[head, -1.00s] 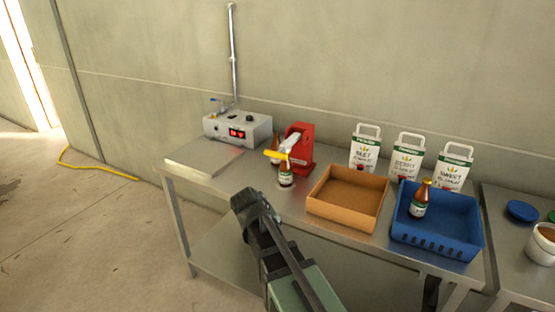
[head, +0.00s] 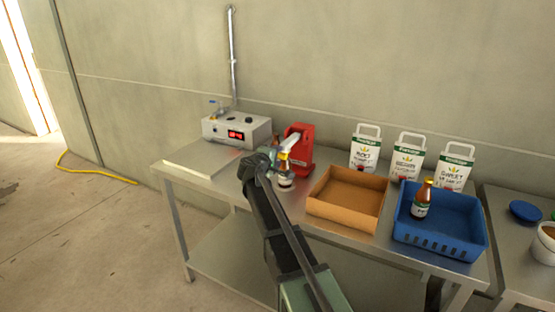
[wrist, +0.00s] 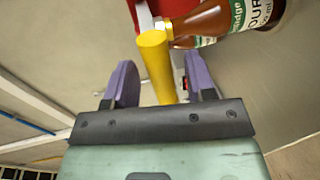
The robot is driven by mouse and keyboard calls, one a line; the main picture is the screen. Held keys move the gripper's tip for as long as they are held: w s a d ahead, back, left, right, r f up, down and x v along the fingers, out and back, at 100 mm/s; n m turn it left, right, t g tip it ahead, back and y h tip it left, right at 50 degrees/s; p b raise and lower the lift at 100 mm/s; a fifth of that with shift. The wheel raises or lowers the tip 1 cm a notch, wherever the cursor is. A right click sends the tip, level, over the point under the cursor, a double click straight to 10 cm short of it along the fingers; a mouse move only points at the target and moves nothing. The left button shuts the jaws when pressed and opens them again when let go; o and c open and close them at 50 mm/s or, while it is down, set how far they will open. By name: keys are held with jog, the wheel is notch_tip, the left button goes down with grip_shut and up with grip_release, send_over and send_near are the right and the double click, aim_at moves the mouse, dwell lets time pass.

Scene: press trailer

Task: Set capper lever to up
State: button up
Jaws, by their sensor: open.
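The red capper (head: 300,150) stands on the steel table beside the wall. Its pale lever arm (head: 292,137) slants down toward the front, over a brown bottle (head: 286,182). The lever's yellow handle (wrist: 153,48) lies between the two purple fingers of my gripper (wrist: 158,68) in the wrist view. The fingers are open, with a gap on each side of the handle. In the head view my gripper (head: 273,154) is at the lever's end and hides most of the handle. The bottle (wrist: 215,22) also shows in the wrist view, lying beyond the handle in the picture.
A grey control box (head: 237,130) with a red display stands left of the capper. An orange-brown tray (head: 347,208) and a blue crate (head: 440,236) with one bottle (head: 422,198) stand to the right. Several white pouches (head: 406,162) stand behind them.

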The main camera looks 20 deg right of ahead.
jog(key=shift+w+d+f, duration=0.15)
jog(key=shift+w+d, duration=0.3)
grip_shut()
